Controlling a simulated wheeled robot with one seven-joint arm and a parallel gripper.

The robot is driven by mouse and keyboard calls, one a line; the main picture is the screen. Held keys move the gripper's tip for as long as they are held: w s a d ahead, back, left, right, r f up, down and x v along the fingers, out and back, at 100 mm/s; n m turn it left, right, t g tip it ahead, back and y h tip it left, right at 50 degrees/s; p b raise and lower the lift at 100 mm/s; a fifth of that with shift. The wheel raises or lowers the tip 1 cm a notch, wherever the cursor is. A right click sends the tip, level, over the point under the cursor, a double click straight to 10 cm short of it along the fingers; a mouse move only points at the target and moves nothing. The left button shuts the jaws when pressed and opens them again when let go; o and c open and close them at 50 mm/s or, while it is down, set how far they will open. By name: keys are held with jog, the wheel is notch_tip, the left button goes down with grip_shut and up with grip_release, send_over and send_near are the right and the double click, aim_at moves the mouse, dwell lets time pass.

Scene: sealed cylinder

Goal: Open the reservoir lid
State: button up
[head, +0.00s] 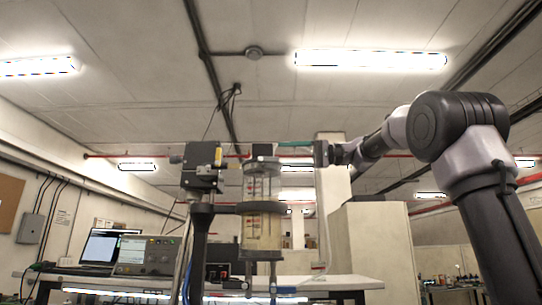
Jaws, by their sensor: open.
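The reservoir is a clear upright cylinder (262,228) with red marks, held in a dark ring on a dark stand left of the middle in the head view. It holds pale yellowish liquid in its lower part. Its lid (263,161) is a dark cap at the top and looks closed. My gripper (318,153) is to the right of the lid, at about its height in the picture, with a visible gap between them. The gripper is open and empty. Its fingers are small and hard to make out.
A dark boxy device (202,160) stands on a post just left of the reservoir. A green strip (296,143) shows between lid and gripper; its depth is unclear. Behind are a bench (345,282), a laptop (101,247), an instrument box (145,256) and a pale cabinet (372,250).

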jog(key=shift+s+d, duration=0.1)
jog(key=shift+d, duration=1.65)
jog(key=s+d+f+m+t+h, duration=0.2)
jog(key=s+d+f+h, duration=0.2)
jog(key=f, duration=0.9)
jog(key=s+d+f+m+t+h, duration=0.2)
jog(key=s+d+f+h, duration=0.3)
jog(key=s+f, duration=0.4)
jog(key=s+d+f+m+t+h, duration=0.2)
jog(key=s+d+f+h, duration=0.3)
jog(key=f, duration=1.2)
jog(key=shift+s+f+t+h, duration=0.3)
jog(key=shift+s+h, duration=0.35)
jog(key=shift+h, duration=0.35)
